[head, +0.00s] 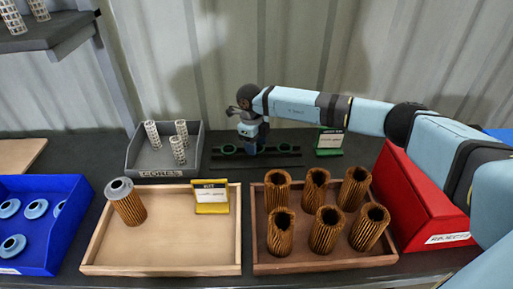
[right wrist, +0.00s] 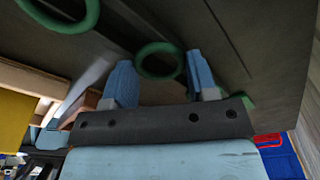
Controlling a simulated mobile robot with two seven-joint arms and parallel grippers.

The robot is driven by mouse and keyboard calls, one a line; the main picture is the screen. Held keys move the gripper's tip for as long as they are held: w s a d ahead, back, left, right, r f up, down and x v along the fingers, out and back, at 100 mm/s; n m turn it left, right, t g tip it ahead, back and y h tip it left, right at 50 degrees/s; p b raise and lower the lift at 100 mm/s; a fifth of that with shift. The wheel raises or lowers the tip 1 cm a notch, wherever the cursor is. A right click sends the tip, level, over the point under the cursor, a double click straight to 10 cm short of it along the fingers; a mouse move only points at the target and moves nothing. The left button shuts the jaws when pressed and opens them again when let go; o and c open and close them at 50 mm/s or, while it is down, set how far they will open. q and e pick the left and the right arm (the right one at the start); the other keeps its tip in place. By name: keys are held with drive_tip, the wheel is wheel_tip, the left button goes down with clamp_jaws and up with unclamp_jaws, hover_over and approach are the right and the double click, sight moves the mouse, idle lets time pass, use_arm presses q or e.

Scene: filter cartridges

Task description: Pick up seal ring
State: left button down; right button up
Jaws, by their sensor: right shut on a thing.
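Green seal rings lie on a dark rack (head: 268,153) at the back middle of the table. A second ring (right wrist: 75,27) shows at the upper left there. The held ring is hidden in the head view. My left gripper is not in view.
A grey bin (head: 160,173) of white cores stands left of the rack, and a green sign (head: 329,141) right of it. In front are a kit tray (head: 180,270) with one cartridge, a brown tray (head: 325,264) of pleated filters, a red bin (head: 405,205) and a blue bin (head: 60,235).

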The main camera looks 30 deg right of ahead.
drive_tip(key=shift+r, duration=0.15)
wheel_tip(320, 180, up, 20)
drive_tip(key=p, duration=0.1)
idle(0.4)
drive_tip(key=shift+a+f, duration=0.1)
drive_tip(key=shift+f, duration=0.1)
